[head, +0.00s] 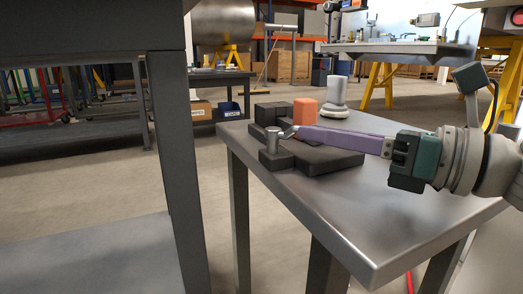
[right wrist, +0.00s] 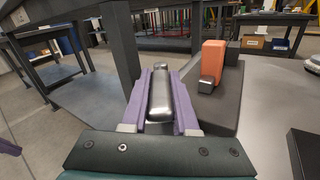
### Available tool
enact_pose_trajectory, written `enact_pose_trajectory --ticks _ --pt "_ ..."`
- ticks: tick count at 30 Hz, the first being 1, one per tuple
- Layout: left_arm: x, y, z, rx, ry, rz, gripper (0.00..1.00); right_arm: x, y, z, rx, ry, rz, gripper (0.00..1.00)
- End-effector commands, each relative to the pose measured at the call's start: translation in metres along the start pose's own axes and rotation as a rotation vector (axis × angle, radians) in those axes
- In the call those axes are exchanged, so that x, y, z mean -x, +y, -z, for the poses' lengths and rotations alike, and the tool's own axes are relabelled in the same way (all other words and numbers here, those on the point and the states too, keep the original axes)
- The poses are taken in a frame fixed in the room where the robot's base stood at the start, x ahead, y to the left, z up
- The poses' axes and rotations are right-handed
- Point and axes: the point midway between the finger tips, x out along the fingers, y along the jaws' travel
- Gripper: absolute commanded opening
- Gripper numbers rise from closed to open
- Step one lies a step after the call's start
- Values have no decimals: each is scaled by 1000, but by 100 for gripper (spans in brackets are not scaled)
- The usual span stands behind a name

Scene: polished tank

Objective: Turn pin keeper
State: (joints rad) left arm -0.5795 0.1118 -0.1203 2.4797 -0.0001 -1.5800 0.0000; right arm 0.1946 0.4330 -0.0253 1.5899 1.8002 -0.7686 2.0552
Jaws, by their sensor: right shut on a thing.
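The pin keeper, a rounded bare-metal bar (right wrist: 160,95), lies lengthwise between the two purple fingers of my right gripper (right wrist: 158,98) in the right wrist view. In the head view my right gripper (head: 302,132) reaches in from the right, its fingers closed on the metal piece. The silvery cylinder (head: 272,139) stands upright just left of the fingertips, on the dark fixture (head: 335,160). The fingers hide part of the held piece.
An orange block (head: 304,111) stands behind the fingers, beside dark blocks. A pale cylinder on a round base (head: 336,96) stands farther back on the steel table (head: 390,215). The table's front is clear. A dark post (head: 175,150) rises at left.

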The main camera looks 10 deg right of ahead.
Motion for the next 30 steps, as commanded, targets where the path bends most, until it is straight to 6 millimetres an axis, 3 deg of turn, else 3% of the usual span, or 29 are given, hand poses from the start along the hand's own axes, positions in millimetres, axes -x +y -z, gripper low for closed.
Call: enact_pose_trajectory --ticks 6,22,23,30 --pt "-12 -1 -4 -6 -1 5 0 4 -8 0 1 14 -69 0" --pt "-13 -3 -5 -10 -1 9 0 4 -9 -1 0 23 -98 0" --pt "-13 -3 -5 -10 -1 9 0 4 -9 -1 0 23 -98 28" --pt "-13 -2 -5 -9 -1 8 0 4 -9 -1 -1 22 -97 55"
